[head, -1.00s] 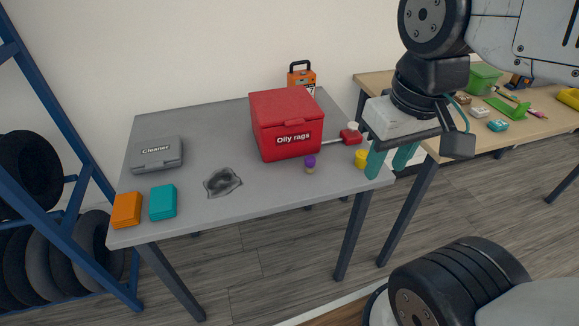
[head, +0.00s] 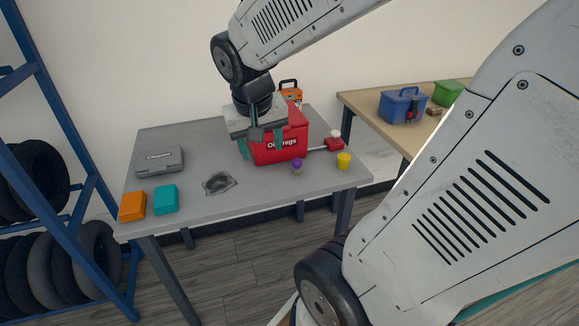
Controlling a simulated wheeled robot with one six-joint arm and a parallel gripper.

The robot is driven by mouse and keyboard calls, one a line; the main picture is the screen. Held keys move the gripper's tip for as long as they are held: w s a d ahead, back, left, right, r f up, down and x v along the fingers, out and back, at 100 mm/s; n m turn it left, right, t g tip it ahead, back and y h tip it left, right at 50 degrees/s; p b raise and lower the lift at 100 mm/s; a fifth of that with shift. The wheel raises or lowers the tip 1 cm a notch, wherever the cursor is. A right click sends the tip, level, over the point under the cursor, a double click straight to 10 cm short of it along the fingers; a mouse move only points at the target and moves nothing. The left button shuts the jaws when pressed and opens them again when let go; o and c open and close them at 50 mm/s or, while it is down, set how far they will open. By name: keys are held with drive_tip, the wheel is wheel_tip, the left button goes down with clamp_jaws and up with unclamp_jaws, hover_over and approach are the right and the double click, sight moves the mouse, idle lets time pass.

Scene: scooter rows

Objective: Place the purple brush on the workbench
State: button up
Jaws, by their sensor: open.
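A small upright item with a purple top and a tan lower part (head: 297,166) stands on the grey table (head: 250,197), near its front edge and just in front of the red box. It may be the purple brush; it is too small to be sure. My gripper (head: 261,146) is open with its teal fingers pointing down. It hangs in front of the left part of the red "Oily rags" box (head: 276,152), left of the purple-topped item and apart from it. Nothing shows between the fingers. A wooden bench (head: 375,110) stands at the right, partly hidden by my arm.
On the grey table are a grey cleaner case (head: 160,161), orange (head: 132,206) and teal (head: 166,199) blocks, a dark stain (head: 219,183), a yellow cup (head: 343,161) and a red item (head: 334,144). A blue toolbox (head: 403,105) stands on the wooden bench. A tyre rack (head: 62,200) borders the left.

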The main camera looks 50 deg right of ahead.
drive_tip(key=w+d+f+m+h, duration=0.1)
drive_tip(key=w+d+f+m, duration=0.1)
drive_tip(key=w+d+f, duration=0.3)
drive_tip(key=d+f+m, duration=0.2)
drive_tip(key=d+f, duration=0.1)
drive_tip(key=d, duration=0.5)
drive_tip(key=m, duration=0.3)
hover_over(297, 160)
drive_tip(key=s+a, duration=0.2)
drive_tip(key=shift+h, duration=0.3)
drive_tip(key=f, duration=0.8)
drive_tip(key=shift+w+d, duration=0.2)
drive_tip(key=shift+w, duration=0.05)
drive_tip(key=shift+w+a+x, duration=0.1)
drive_tip(key=shift+w+x, duration=0.05)
drive_tip(key=shift+x, duration=1.35)
drive_tip(key=shift+w+a+x, duration=0.1)
drive_tip(key=shift+w+x, duration=0.05)
drive_tip(key=shift+x, duration=1.3)
drive_tip(key=c, duration=1.1)
drive_tip(key=shift+r, duration=0.1)
drive_tip(key=shift+c, duration=0.3)
